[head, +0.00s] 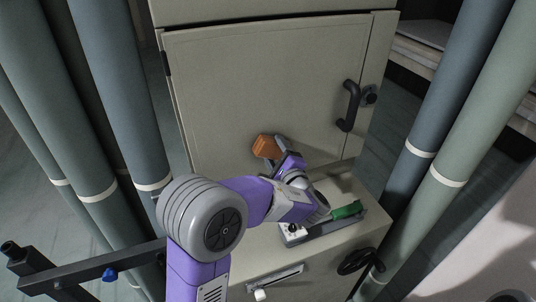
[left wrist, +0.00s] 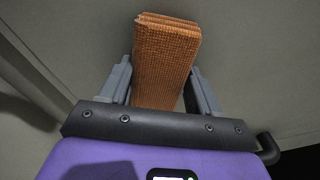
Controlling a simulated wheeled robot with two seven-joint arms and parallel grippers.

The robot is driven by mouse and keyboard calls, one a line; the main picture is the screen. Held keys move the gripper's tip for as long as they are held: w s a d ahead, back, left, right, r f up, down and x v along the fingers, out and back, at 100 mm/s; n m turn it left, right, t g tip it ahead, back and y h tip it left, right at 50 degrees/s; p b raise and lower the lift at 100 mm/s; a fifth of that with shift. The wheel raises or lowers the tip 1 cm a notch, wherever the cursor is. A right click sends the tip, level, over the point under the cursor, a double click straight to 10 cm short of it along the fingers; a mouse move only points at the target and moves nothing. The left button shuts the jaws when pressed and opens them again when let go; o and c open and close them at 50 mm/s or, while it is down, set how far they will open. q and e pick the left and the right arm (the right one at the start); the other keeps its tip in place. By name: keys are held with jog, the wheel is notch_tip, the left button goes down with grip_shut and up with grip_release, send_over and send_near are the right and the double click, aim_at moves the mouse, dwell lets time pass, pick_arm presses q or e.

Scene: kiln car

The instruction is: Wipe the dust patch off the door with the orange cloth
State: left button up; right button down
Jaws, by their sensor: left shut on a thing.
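My left gripper (head: 274,157) is shut on the folded orange cloth (head: 266,146) in front of the lower part of the beige door (head: 240,80). In the left wrist view the cloth (left wrist: 165,62) stands out between the two grey fingers of the gripper (left wrist: 163,85). Its far end is close to the door; I cannot tell if it touches. I cannot make out a dust patch on the door. My right gripper is not in view.
A ledge below holds a grey tool with a green handle (head: 346,210). Thick blue-green pipes (head: 118,85) stand on both sides, leaving limited room for my arm.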

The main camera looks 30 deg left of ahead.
aim_at(263, 156)
pick_arm(q)
jog(key=shift+w+d, duration=0.3)
jog(key=shift+w, duration=0.05)
jog(key=shift+w+d, duration=1.5)
jog(key=shift+w, duration=0.25)
jog(key=shift+s+a+b, duration=1.05)
jog(key=shift+s+a, duration=0.5)
jog(key=shift+s, duration=0.25)
jog(key=shift+s+a+b, duration=0.35)
jog(key=shift+s+a, duration=0.15)
jog(key=shift+s+a+b, duration=0.55)
jog(key=shift+s+a, duration=0.5)
jog(key=shift+s, duration=0.2)
